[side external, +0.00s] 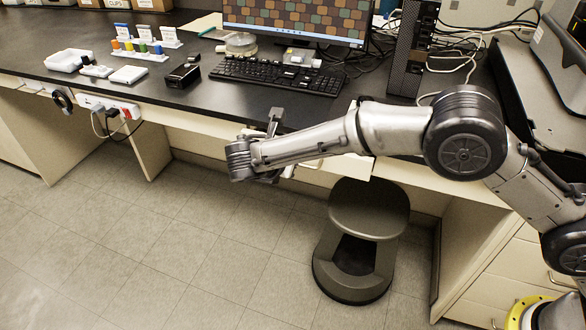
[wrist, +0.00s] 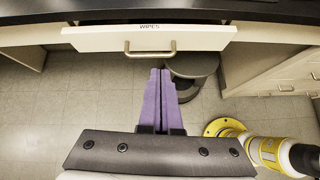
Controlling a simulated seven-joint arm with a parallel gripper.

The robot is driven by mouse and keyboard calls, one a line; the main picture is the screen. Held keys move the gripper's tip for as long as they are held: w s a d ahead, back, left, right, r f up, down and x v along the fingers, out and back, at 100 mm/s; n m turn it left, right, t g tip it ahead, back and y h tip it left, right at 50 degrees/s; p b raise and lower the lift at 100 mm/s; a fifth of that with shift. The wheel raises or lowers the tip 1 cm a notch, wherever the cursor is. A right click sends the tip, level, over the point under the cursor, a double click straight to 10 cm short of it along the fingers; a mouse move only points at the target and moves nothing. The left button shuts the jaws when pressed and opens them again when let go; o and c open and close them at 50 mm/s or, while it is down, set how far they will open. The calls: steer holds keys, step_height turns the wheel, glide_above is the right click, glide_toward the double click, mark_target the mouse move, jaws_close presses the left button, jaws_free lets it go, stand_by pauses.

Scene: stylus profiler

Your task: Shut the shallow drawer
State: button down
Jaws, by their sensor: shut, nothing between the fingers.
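The shallow drawer (wrist: 192,38) shows in the wrist view as a wide cream front labelled WIPES, with a metal bar handle (wrist: 150,48). It stands out from under the dark bench edge, so it is partly open. In the side view my arm hides most of it; a pale piece that looks like its front (side external: 348,167) shows under my forearm. My gripper (wrist: 160,72) has two purple fingers, shut together and empty. In the wrist view their tips appear just below the handle; I cannot tell whether they touch it. In the side view the fingertips are hidden.
A dark stool (side external: 362,240) stands on the floor under the bench. The black benchtop (side external: 210,105) holds a keyboard (side external: 278,74), a monitor and small racks. More drawers (wrist: 275,78) are at the right. The tiled floor at the left is clear.

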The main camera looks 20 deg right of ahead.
steer(key=s+a+f+n, duration=0.1)
steer(key=s+a+f, duration=0.1)
steer(key=a+f, duration=0.25)
steer(key=w+d+f, duration=0.4)
steer(key=w+d, duration=0.4)
steer(key=shift+w+f, duration=0.15)
steer(key=shift+f, duration=0.25)
steer(key=shift+w+d, duration=1.8)
steer(key=shift+w, duration=0.05)
